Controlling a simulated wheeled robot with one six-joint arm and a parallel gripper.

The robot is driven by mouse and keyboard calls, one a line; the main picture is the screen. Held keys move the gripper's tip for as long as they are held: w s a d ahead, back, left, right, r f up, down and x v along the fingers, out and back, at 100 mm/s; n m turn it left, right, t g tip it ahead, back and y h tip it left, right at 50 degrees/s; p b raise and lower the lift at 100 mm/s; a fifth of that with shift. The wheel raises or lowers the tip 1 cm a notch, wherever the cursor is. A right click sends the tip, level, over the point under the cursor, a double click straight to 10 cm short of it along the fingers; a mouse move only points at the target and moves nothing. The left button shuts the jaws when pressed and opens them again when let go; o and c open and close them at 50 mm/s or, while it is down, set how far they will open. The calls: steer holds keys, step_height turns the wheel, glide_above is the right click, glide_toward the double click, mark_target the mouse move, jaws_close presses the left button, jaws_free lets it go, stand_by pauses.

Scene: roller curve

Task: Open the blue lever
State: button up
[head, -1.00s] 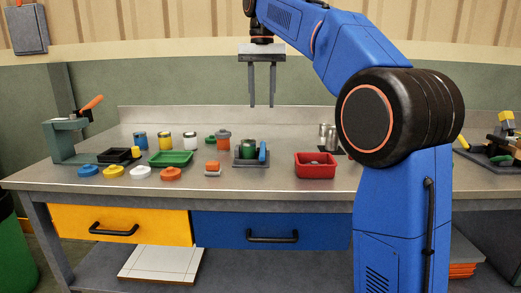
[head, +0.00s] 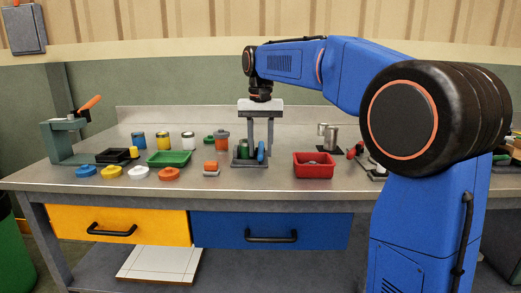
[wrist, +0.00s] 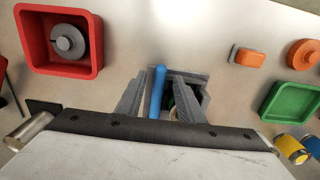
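The blue lever (head: 261,152) stands upright at the right side of a small grey fixture (head: 249,164) that holds a green can (head: 243,149). My gripper (head: 260,150) points straight down over the fixture, its fingers spread. In the wrist view the blue lever (wrist: 157,90) lies between the two fingers (wrist: 158,85), with a gap on each side. My gripper is open and holds nothing. The can is mostly hidden behind the right finger in the wrist view.
A red bin (head: 314,170) with a grey part inside stands right of the fixture. An orange block (head: 211,167) and a green tray (head: 169,158) are to the left. Coloured lids and cans lie farther left. Metal cylinders (head: 330,136) stand at the back right.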

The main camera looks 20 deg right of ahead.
steer(key=shift+f, duration=0.4)
jaws_close()
steer(key=shift+d, duration=0.1)
steer(key=shift+s+d+n, duration=0.15)
steer(key=shift+d+n, duration=0.65)
steer(key=shift+s+d+n, duration=0.15)
steer(key=shift+d+n, duration=0.65)
steer(key=shift+w+d+n, duration=0.15)
steer(key=shift+d+n, duration=0.75)
steer(key=shift+n, duration=0.1)
steer(key=shift+w+d+n, duration=0.15)
steer(key=shift+d+n, duration=0.75)
steer(key=shift+n, duration=0.1)
jaws_free()
